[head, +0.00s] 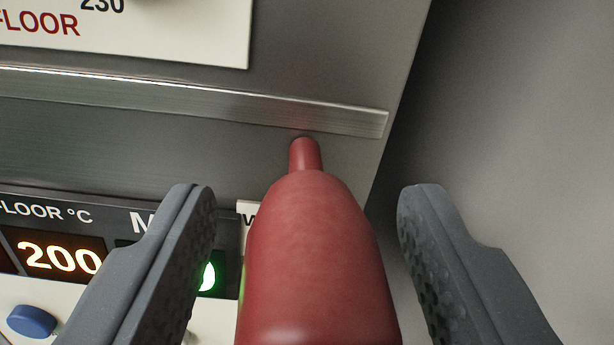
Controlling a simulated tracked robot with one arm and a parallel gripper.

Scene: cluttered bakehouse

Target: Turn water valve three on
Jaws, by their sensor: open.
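My gripper (308,190) is open, with one dark grey finger on each side of a red, rounded, bottle-like thing (315,255). This thing narrows to a small tip pointing up and away. There is a visible gap between it and each finger. Its lower end is cut off by the picture's bottom edge. I cannot tell whether it is part of a valve. No valve number shows. A small white label (246,212) starting with "W" is mostly hidden behind the red thing.
Behind is a grey metal oven front with a ledge (200,102). A white plate (160,40) is at upper left. The plain grey area at right looks clear.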

